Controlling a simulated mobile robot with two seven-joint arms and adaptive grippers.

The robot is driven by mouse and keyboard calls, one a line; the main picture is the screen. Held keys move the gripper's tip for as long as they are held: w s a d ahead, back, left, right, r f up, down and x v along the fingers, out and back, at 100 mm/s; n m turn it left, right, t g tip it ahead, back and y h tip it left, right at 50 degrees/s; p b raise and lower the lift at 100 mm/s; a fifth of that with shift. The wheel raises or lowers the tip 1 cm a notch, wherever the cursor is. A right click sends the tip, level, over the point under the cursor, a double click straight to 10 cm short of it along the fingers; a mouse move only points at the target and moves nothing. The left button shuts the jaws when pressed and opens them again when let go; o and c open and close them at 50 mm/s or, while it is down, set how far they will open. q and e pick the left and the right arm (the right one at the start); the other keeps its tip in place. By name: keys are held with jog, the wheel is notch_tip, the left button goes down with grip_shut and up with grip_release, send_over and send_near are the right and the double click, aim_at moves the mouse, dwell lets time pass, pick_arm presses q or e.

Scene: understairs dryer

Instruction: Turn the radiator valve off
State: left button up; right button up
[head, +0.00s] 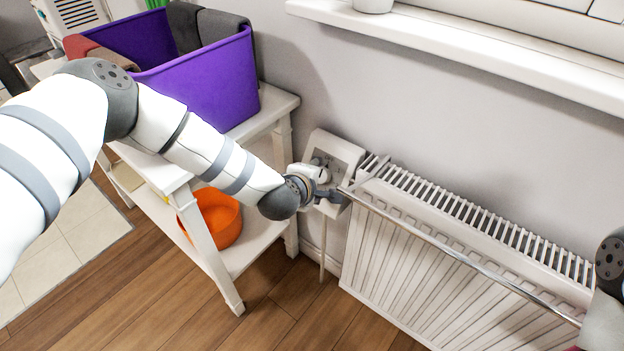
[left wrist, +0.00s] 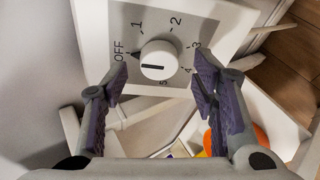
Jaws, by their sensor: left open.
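In the head view, the white valve box (head: 336,150) is on the wall at the radiator's left end. My left gripper (head: 325,190) is at the box, partly hiding the dial. In the wrist view its fingers (left wrist: 158,86) are open, one on either side below the knob, apart from it.
The white radiator (head: 440,262) with a front rail stands right of the box. A white table (head: 275,104) at left carries a purple bin (head: 205,88); an orange bowl (head: 217,216) is on its shelf. A windowsill (head: 470,50) juts out above. My right arm shows at the right edge.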

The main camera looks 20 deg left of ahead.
pick_arm(q)
jog(key=v, duration=1)
jog(key=shift+s+r, duration=0.2)
jog(key=shift+s, duration=0.15)
